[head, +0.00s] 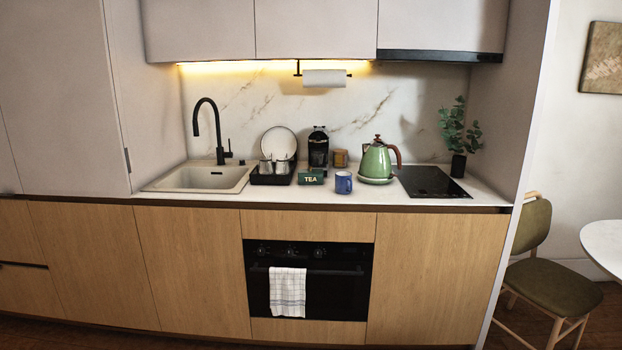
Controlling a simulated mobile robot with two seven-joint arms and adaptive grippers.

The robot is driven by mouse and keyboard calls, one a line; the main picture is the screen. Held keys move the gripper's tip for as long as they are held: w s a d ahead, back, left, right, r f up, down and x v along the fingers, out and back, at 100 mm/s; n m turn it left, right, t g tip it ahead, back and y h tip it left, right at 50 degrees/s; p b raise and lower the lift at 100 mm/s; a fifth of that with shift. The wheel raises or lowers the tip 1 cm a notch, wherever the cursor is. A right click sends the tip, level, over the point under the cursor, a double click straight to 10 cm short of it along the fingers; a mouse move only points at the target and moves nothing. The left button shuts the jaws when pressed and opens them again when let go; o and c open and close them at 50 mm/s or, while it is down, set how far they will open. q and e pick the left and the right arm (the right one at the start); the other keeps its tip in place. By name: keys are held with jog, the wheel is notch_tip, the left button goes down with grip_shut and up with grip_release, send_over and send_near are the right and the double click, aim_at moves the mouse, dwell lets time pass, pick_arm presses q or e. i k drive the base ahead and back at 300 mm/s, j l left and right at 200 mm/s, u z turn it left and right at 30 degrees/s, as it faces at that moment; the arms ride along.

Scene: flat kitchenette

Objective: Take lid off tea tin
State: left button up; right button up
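The tea tin (310,178) is a small dark green box with "TEA" in pale letters on its front. It stands on the white counter, near the front edge, between the black dish rack and the blue mug. Its top looks closed, but the lid is too small to make out clearly from here. Neither of my grippers shows in the head view.
A blue mug (343,183) stands close to the tin's right. A black dish rack (272,176) with glasses and a plate (278,143) is at its left. A green kettle (377,160) is further right. The floor before the cabinets looks clear.

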aim_at(310, 170)
jog(key=i+l, duration=0.15)
jog(key=i, duration=0.5)
jog(key=i+l, duration=0.1)
jog(key=i, duration=0.5)
jog(key=i+l, duration=0.15)
jog(key=i, duration=0.5)
jog(key=z, duration=0.05)
